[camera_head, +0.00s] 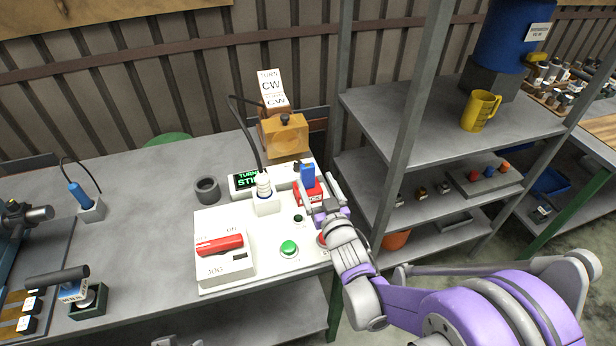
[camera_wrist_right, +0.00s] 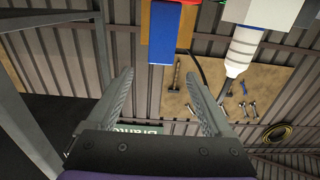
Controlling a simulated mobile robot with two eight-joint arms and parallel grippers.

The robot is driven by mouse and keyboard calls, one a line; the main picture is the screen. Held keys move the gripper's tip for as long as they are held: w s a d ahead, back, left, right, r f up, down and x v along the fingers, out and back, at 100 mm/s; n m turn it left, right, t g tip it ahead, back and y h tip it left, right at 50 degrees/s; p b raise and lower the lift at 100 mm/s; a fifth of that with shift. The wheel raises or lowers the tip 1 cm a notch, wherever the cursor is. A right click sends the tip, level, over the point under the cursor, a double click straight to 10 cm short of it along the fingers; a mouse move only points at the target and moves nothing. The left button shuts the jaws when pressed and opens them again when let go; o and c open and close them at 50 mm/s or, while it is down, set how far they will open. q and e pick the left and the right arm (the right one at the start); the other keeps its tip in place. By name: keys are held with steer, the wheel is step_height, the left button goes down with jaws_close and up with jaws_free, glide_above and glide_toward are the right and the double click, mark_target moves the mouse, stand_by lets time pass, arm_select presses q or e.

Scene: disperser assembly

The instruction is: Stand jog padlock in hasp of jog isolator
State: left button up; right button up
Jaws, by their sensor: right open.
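The jog isolator (camera_head: 224,262) is a white box with a red handle (camera_head: 219,244) lying across it, on a white panel at the table's front. A small red block with pale lettering (camera_head: 311,197) and an upright blue piece (camera_head: 307,174) stands at the panel's right side. I cannot tell for sure whether it is the jog padlock. My right gripper (camera_head: 322,196) is open beside this block, its fingers pointing away from me. In the right wrist view, the blue piece (camera_wrist_right: 165,40) is just beyond the open fingertips (camera_wrist_right: 161,74), with nothing between them. The hasp cannot be made out.
A white plug-like part (camera_head: 264,190) stands left of my right gripper. A green button (camera_head: 289,248) is in front. A lit sign (camera_head: 245,181) and an orange-yellow box (camera_head: 284,136) are behind. A shelf rack post (camera_head: 399,130) rises close on the right.

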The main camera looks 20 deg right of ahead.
mark_target(309, 170)
steer(key=w, duration=0.5)
steer(key=w+p, duration=0.1)
steer(key=w, duration=0.1)
steer(key=shift+w+a+f, duration=0.2)
steer(key=shift+w+f, duration=0.05)
steer(key=shift+s, duration=0.1)
steer(key=shift+c, duration=0.4)
jaws_close()
